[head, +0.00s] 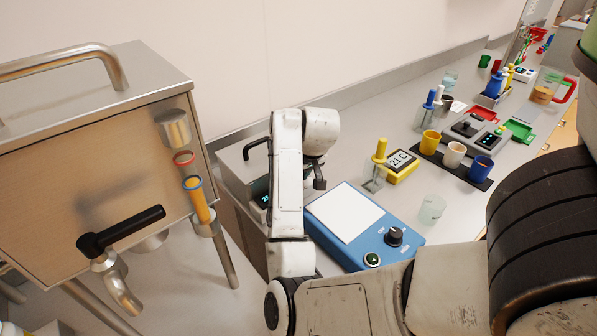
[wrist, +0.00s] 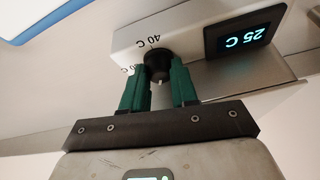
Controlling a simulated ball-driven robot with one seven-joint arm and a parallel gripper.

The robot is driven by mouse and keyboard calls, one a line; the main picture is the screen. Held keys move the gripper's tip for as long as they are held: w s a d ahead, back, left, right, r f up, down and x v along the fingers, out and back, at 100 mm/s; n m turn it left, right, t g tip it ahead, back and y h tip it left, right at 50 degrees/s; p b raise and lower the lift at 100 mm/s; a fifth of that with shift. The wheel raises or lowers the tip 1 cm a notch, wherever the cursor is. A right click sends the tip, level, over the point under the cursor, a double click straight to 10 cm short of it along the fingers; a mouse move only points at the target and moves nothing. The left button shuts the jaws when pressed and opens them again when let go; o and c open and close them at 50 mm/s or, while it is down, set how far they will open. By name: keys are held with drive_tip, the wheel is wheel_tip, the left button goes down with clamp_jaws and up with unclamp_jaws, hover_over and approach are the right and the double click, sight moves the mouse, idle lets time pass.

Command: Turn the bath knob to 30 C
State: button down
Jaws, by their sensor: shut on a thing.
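The bath knob (wrist: 156,62) is a dark round knob on the bath's pale front panel. My gripper (wrist: 158,82) has green fingers, one on each side of the knob, and is shut on it. A small light mark shows on the knob's lower side. A "40 C" label stands above the knob; another label at its left is partly hidden by a finger. The bath display (wrist: 246,32) reads 25 C, upside down in the wrist view. In the head view the steel bath (head: 236,160) stands behind my arm, which hides the knob and my fingers.
A blue device with a white plate (head: 345,212) stands right of the bath. A glass beaker (head: 432,209) and several coloured cups stand further right. A steel hopper cabinet (head: 90,170) with a black-handled valve is at left.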

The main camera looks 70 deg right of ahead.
drive_tip(key=shift+w+a+m+g+h, duration=0.1)
drive_tip(key=shift+m+g+h, duration=0.25)
drive_tip(key=shift+m, duration=0.75)
drive_tip(key=c, duration=1.2)
unclamp_jaws()
drive_tip(key=shift+o, duration=0.2)
drive_tip(key=shift+r, duration=0.1)
drive_tip(key=p+v, duration=0.2)
drive_tip(key=v, duration=0.8)
drive_tip(key=shift+r, duration=0.3)
